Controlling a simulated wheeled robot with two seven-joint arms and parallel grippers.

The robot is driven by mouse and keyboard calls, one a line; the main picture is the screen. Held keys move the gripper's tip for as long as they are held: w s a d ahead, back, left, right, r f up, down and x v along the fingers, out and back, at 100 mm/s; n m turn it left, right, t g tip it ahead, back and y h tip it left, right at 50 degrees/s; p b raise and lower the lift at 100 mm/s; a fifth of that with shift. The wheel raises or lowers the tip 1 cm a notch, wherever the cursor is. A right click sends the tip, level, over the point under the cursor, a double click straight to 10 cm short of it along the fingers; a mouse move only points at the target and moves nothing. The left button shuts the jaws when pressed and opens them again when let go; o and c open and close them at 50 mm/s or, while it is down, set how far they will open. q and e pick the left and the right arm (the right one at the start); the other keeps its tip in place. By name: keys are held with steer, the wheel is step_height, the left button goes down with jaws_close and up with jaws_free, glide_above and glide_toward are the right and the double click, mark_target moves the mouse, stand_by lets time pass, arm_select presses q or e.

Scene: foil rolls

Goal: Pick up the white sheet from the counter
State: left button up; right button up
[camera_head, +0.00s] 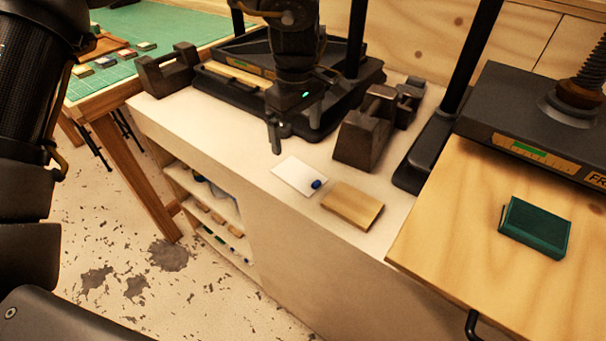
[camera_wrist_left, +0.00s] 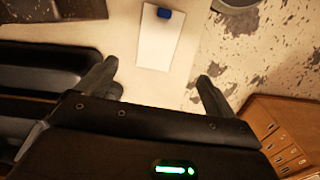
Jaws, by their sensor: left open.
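The white sheet (camera_head: 296,174) lies flat on the pale counter (camera_head: 250,165), near its front edge. A small blue object (camera_head: 316,184) rests on the sheet's right end. My left gripper (camera_head: 295,138) points down above the counter, just behind the sheet in the head view. It is open, with nothing between its fingers. In the left wrist view the sheet (camera_wrist_left: 160,42) lies beyond the gap between the fingers (camera_wrist_left: 156,84), with the blue object (camera_wrist_left: 165,13) at its far end. My right gripper is in neither view.
A wooden block (camera_head: 352,205) lies right of the sheet. A dark metal block (camera_head: 364,135) stands behind it. Black presses (camera_head: 345,85) are at the back, and a green book-like block (camera_head: 535,228) lies on a wooden board (camera_head: 470,255) at right. The counter left of the sheet is clear.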

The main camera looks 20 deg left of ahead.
arm_select(q)
glide_above(299, 174)
steer(key=f, duration=0.5)
steer(key=shift+s+a+f, duration=0.1)
steer(key=shift+s+f, duration=0.15)
steer(key=shift+f, duration=0.55)
steer(key=f, duration=0.1)
steer(key=f+p, duration=0.1)
steer(key=f, duration=0.1)
steer(key=shift+w+f, duration=0.2)
steer(key=shift+f, duration=0.35)
steer(key=c, duration=0.9)
steer(key=shift+c, duration=0.7)
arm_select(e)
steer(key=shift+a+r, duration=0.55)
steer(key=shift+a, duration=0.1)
arm_select(q)
steer(key=shift+r, duration=0.1)
